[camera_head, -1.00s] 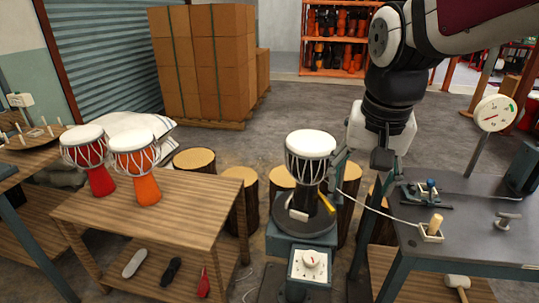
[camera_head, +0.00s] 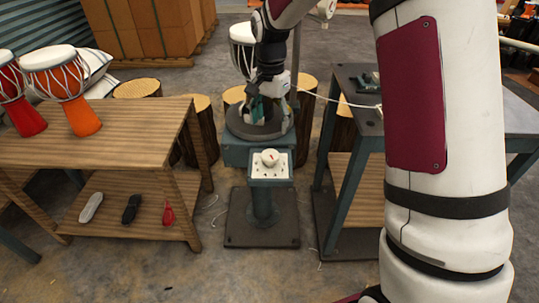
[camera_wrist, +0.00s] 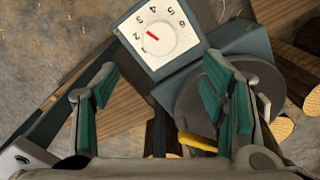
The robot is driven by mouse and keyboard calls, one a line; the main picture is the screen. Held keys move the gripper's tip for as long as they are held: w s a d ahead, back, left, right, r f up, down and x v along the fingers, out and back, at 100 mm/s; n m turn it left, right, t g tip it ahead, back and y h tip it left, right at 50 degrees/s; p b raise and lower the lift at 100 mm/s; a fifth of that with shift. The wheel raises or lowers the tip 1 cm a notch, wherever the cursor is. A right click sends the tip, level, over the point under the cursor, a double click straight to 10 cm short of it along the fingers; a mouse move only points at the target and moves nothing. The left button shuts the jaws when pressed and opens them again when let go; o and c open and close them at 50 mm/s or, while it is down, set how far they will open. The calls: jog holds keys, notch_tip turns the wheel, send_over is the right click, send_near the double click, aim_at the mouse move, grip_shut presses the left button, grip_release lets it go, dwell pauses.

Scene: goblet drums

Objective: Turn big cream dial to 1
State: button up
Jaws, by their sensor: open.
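The big cream dial (camera_head: 270,158) is on the white, numbered face of a teal pedestal box in the head view. In the wrist view the dial (camera_wrist: 172,40) is at top centre, and its red mark points between 2 and 3. The numbers 1 to 6 run around it. My gripper (camera_wrist: 160,80) is open and empty, with teal-padded fingers spread wide. The dial lies beyond the fingertips, untouched. In the head view my gripper (camera_head: 262,105) hangs over the turntable, behind and above the dial; its fingertips are hard to make out.
A round dark turntable (camera_head: 238,127) stands behind the dial, with a white-topped drum (camera_head: 241,48) partly hidden by my arm. A yellow handle (camera_wrist: 197,141) shows near my right finger. Wooden table (camera_head: 130,135) is left, dark workbench (camera_head: 350,85) right. Floor in front is open.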

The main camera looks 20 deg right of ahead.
aim_at(270, 154)
notch_tip(270, 154, down, 12)
jog(key=b, duration=0.3)
jog(key=shift+c, duration=0.2)
jog(key=c, duration=1.1)
